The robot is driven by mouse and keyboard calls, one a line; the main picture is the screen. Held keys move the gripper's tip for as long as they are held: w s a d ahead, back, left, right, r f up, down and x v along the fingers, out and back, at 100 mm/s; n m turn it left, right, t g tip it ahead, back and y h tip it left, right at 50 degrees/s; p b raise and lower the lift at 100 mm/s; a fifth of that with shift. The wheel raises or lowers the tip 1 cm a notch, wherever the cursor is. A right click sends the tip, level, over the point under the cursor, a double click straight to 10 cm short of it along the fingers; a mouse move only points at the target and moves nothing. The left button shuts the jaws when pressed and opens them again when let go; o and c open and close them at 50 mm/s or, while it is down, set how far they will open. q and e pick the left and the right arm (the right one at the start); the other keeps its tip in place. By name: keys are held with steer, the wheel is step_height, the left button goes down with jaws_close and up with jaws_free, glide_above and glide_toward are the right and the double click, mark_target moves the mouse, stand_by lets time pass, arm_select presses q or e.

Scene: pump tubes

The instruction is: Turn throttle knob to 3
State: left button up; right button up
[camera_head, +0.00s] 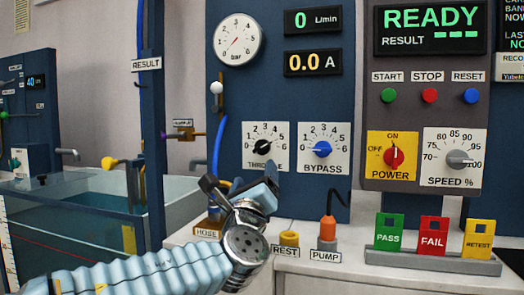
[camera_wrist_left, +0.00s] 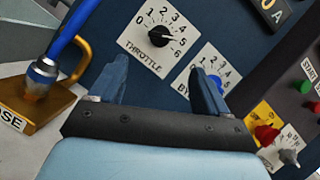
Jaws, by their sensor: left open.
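The throttle knob (camera_head: 262,146) is black, on a white square dial plate marked 0 to 6 on the blue panel. It also shows in the left wrist view (camera_wrist_left: 160,36), above and beyond the fingers. I cannot tell clearly which number its pointer marks. My left gripper (camera_head: 238,182) is open and empty, below and in front of the THROTTLE plate, partly covering its lower label. In the left wrist view the two fingers (camera_wrist_left: 158,75) are spread apart, clear of the knob. My right gripper is not in view.
The blue bypass knob (camera_head: 322,149) is just right of the throttle. The red power knob (camera_head: 393,156) and grey speed knob (camera_head: 459,159) are farther right. A hose end in a brass holder (camera_wrist_left: 38,90) stands at left. An orange pump plug (camera_head: 327,229) is below the panel.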

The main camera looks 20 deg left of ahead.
mark_target(261, 149)
arm_select(q)
steer(key=p+x, duration=0.3)
steer(key=x, duration=1)
steer(key=shift+w+r+p, duration=0.15)
steer(key=shift+p, duration=0.2)
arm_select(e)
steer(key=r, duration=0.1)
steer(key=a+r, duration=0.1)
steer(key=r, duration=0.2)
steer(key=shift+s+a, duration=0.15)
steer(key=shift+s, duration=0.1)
arm_select(q)
steer(key=shift+c, duration=0.2)
steer(key=c, duration=1)
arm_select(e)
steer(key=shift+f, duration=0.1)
